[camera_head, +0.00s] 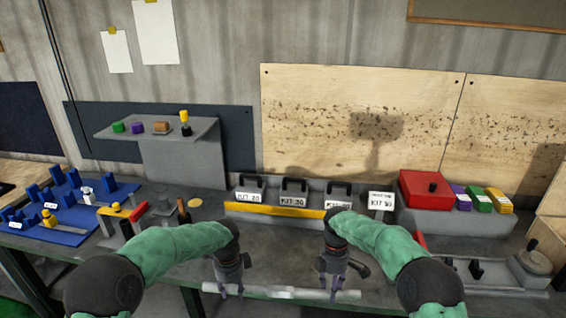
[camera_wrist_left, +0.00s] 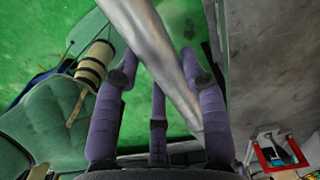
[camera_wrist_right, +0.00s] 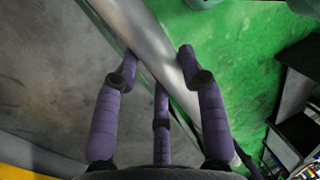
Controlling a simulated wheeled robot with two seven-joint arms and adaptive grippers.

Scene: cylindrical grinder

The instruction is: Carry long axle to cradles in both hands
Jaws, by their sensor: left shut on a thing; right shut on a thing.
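The long grey axle (camera_head: 285,292) lies level from left to right along the front edge of the bench in the head view. My left gripper (camera_head: 229,290) is shut on its left part. My right gripper (camera_head: 335,291) is shut on its right part. The axle crosses slantwise between the purple fingers in the left wrist view (camera_wrist_left: 150,45) and in the right wrist view (camera_wrist_right: 150,45). A grey fixture with black upright parts (camera_head: 503,274) stands at the right of the bench. I cannot tell which parts are the cradles.
Labelled kit bins (camera_head: 292,198) with a yellow front strip stand at the back middle. A red box (camera_head: 425,190) stands to their right. Blue trays with blocks (camera_head: 70,235) lie at the left, near a grey shelf stand (camera_head: 185,160). The bench between the arms is clear.

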